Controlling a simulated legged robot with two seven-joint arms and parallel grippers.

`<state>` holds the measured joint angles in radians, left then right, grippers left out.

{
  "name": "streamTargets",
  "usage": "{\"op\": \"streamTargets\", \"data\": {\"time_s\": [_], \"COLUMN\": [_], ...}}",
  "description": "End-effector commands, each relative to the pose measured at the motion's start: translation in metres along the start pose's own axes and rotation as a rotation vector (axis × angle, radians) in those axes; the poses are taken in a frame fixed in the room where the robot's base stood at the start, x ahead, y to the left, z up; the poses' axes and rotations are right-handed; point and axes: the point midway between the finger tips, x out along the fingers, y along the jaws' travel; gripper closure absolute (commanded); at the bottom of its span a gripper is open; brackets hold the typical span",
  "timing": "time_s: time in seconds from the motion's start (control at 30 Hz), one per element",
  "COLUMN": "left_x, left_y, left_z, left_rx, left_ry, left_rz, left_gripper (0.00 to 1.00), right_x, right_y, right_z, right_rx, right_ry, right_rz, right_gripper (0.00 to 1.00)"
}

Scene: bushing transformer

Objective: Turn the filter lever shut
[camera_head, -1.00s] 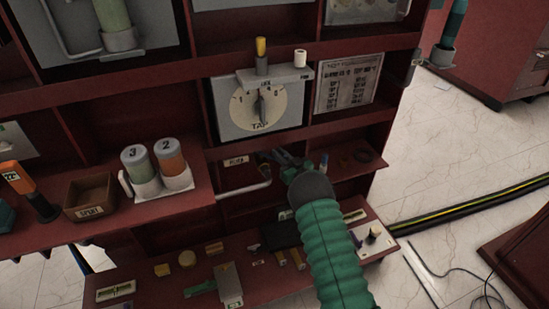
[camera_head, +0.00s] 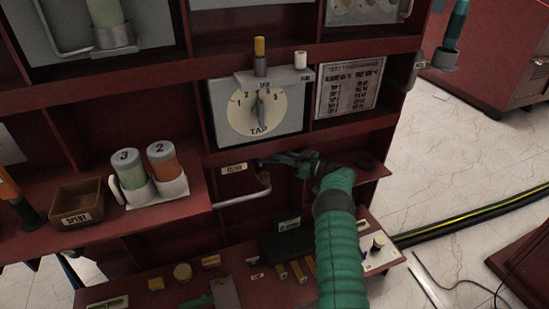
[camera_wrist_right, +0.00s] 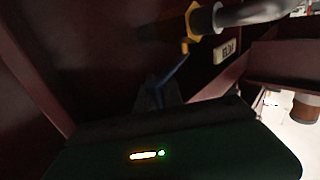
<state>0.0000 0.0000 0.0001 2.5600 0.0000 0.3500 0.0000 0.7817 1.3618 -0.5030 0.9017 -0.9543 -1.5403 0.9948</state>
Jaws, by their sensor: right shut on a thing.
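The filter lever (camera_wrist_right: 174,72) is a thin blue handle hanging below a yellow valve fitting (camera_wrist_right: 190,24) in the right wrist view. My right gripper (camera_wrist_right: 155,94) is dark and shut on the lower end of this lever. In the head view my right gripper (camera_head: 268,160) reaches left into the middle shelf bay, beside the FILTER label (camera_head: 234,168). There the lever is mostly hidden by the gripper. My left gripper is out of view.
A bent grey pipe (camera_head: 245,198) runs below the label. A TAP dial panel (camera_head: 258,110) is above. Two canisters (camera_head: 148,172) and a SPENT box (camera_head: 77,203) stand left. Small parts lie on the lower shelf (camera_head: 140,284).

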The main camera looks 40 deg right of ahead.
Motion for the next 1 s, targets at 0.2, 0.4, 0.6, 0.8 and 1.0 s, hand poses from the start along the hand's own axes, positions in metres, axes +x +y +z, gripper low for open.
{"op": "streamTargets", "data": {"time_s": [0.2,0.4,0.6,0.8,1.0], "left_x": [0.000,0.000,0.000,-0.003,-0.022], "left_y": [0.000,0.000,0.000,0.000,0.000], "left_z": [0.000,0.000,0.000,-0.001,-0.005], "left_rx": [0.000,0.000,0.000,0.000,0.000], "left_ry": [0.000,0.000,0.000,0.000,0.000], "left_rz": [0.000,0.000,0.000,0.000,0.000], "left_gripper": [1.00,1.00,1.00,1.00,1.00], "right_x": [0.000,0.001,0.001,-0.004,-0.044], "right_y": [0.000,0.000,0.000,0.000,0.001], "right_z": [0.001,0.000,0.000,-0.001,-0.005], "right_rx": [0.001,0.001,0.000,0.001,0.004], "right_ry": [0.000,0.000,0.000,0.000,-0.002], "right_rz": [0.000,0.000,0.000,0.001,0.005], "right_gripper": [1.00,0.73,0.67,0.67,0.67]}}
